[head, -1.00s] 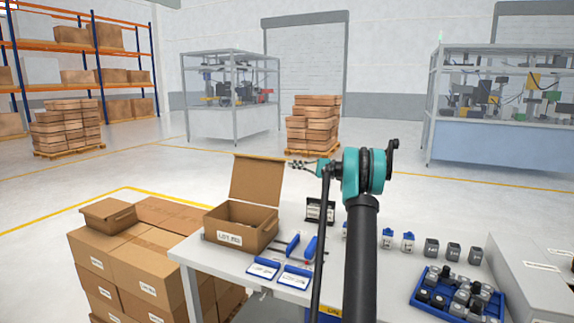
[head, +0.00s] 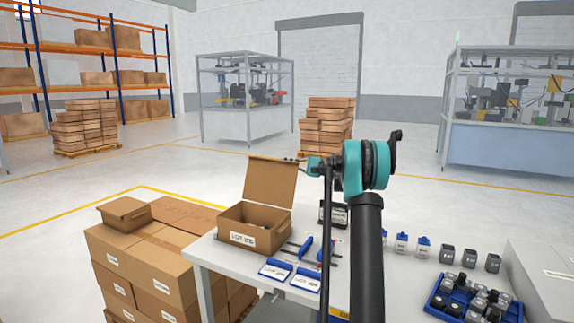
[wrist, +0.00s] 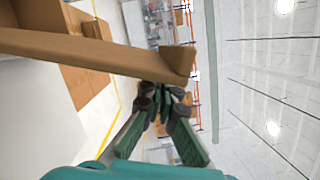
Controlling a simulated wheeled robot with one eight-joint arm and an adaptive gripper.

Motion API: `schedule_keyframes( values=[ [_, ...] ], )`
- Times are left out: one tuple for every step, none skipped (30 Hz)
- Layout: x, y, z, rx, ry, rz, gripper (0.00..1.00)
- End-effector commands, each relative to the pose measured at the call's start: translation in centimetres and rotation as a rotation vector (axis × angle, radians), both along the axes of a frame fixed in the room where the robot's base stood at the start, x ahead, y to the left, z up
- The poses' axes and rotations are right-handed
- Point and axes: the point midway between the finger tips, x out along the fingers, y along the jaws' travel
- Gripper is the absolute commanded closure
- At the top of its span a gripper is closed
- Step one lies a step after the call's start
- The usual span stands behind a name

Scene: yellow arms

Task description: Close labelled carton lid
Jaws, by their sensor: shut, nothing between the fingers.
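The labelled carton (head: 250,235) stands on the table's left end, with a white label on its front. Its lid (head: 270,183) is open and upright, leaning slightly back. My gripper (head: 297,160) is at the lid's upper right corner in the head view, mostly behind that corner and my arm. In the wrist view the lid's edge (wrist: 95,50) crosses the upper left as a brown strip. My gripper's fingers (wrist: 163,92) come together just beside the lid's end, with nothing between them. I cannot tell if they touch the lid.
On the table (head: 210,255) are blue-edged label cards (head: 276,269), tools and a dark stand (head: 333,214) close to the carton. A blue tray (head: 470,300) of small parts sits at the right. Stacked cartons (head: 155,265) stand left of the table.

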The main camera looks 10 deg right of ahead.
Motion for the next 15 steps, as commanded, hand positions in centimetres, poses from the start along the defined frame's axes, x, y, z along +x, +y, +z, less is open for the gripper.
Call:
schedule_keyframes(
  values=[
    [0.01, 0.00, 0.00, 0.000, 0.000, 0.000, 1.00],
    [0.01, 0.00, 0.00, 0.000, 0.000, 0.000, 1.00],
    [0.00, -0.01, 0.00, 0.000, 0.000, 0.000, 1.00],
    [0.00, -0.01, 0.00, 0.000, 0.000, 0.000, 1.00],
    [0.00, -0.01, 0.00, 0.000, 0.000, 0.000, 1.00],
    [0.00, -0.01, 0.00, 0.000, 0.000, 0.000, 1.00],
    [-0.01, -0.01, 0.01, 0.000, -0.001, 0.000, 1.00],
    [-0.03, 0.01, 0.02, -0.002, -0.002, 0.000, 1.00],
    [-0.09, 0.05, 0.07, -0.003, -0.004, 0.000, 1.00],
    [-0.15, 0.09, 0.11, -0.005, -0.008, 0.000, 1.00],
    [-0.22, 0.14, 0.17, -0.009, -0.011, 0.000, 1.00],
    [-0.35, 0.24, 0.27, -0.013, -0.018, 0.001, 1.00],
    [-0.47, 0.33, 0.35, -0.019, -0.026, 0.001, 1.00],
    [-0.61, 0.43, 0.44, -0.024, -0.034, 0.001, 1.00],
    [-0.83, 0.59, 0.58, -0.034, -0.047, 0.001, 1.00]
  ],
)
